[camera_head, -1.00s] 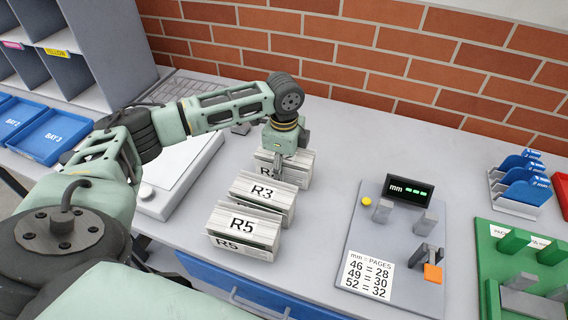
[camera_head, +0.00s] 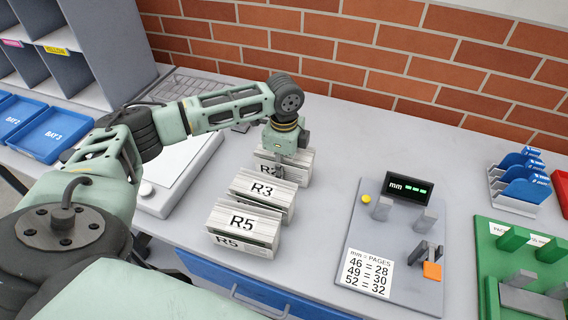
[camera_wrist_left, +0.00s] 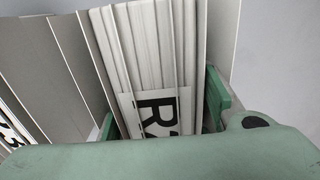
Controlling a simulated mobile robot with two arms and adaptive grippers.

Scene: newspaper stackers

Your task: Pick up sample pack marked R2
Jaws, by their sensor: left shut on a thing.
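The sample pack marked R2 (camera_head: 303,168) is the rearmost of three grey packs on the table. Its label is partly covered by my gripper in the head view. In the left wrist view the pack (camera_wrist_left: 150,50) shows pale layered edges and a label reading R and part of a 2. My left gripper (camera_head: 281,165) points down over it, with a green finger pad on each side. The gripper (camera_wrist_left: 160,110) is shut on the pack, which still appears to be at table level.
Packs R3 (camera_head: 264,188) and R5 (camera_head: 243,222) stand close in front. A white flat device (camera_head: 175,180) lies left. A grey measuring board (camera_head: 385,245) with a display, a green fixture (camera_head: 550,260) and blue holders (camera_head: 522,180) are right. A brick wall (camera_head: 400,75) is behind.

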